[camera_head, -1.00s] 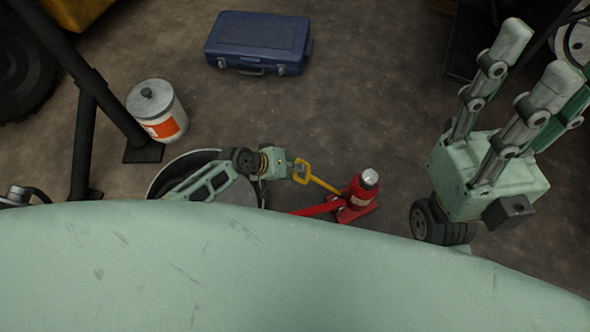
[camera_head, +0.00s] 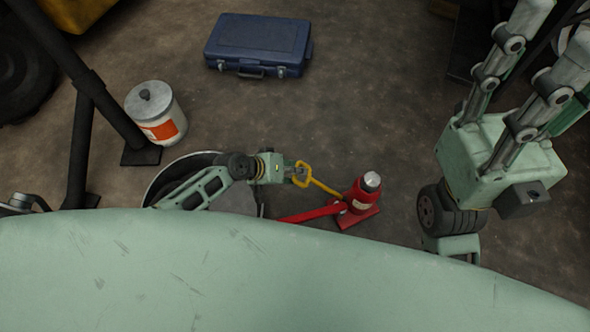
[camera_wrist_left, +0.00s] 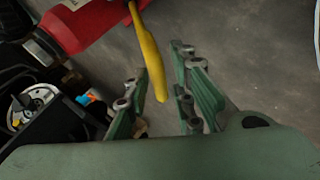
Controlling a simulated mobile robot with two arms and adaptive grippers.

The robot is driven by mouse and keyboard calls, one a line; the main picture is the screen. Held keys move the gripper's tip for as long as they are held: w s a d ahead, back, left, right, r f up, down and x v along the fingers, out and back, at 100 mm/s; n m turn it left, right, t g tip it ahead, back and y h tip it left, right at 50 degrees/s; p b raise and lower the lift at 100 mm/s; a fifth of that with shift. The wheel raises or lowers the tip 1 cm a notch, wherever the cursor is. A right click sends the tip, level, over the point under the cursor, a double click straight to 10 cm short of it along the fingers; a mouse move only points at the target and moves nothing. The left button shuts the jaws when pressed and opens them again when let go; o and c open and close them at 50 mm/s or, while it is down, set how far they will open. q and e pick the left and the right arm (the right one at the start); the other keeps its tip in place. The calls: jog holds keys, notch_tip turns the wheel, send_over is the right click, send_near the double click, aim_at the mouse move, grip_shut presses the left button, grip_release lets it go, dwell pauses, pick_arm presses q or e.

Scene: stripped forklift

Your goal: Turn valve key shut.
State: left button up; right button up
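My left gripper (camera_head: 291,170) is at the loop. In the left wrist view its fingers (camera_wrist_left: 163,98) are apart, with the yellow piece (camera_wrist_left: 147,52) reaching down between them; contact cannot be made out. My right gripper (camera_head: 548,42) is large at the right, pointing up, fingers apart and empty, tips partly cut off.
A blue case (camera_head: 258,44) lies on the floor at the back. A white canister (camera_head: 157,112) with an orange label stands at the left, beside a black frame post (camera_head: 82,150). A red lever (camera_head: 305,213) runs from the jack. The floor between case and jack is clear.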

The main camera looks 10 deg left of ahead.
pick_arm(q)
jog(key=shift+o, duration=0.3)
jog(key=v, duration=1.2)
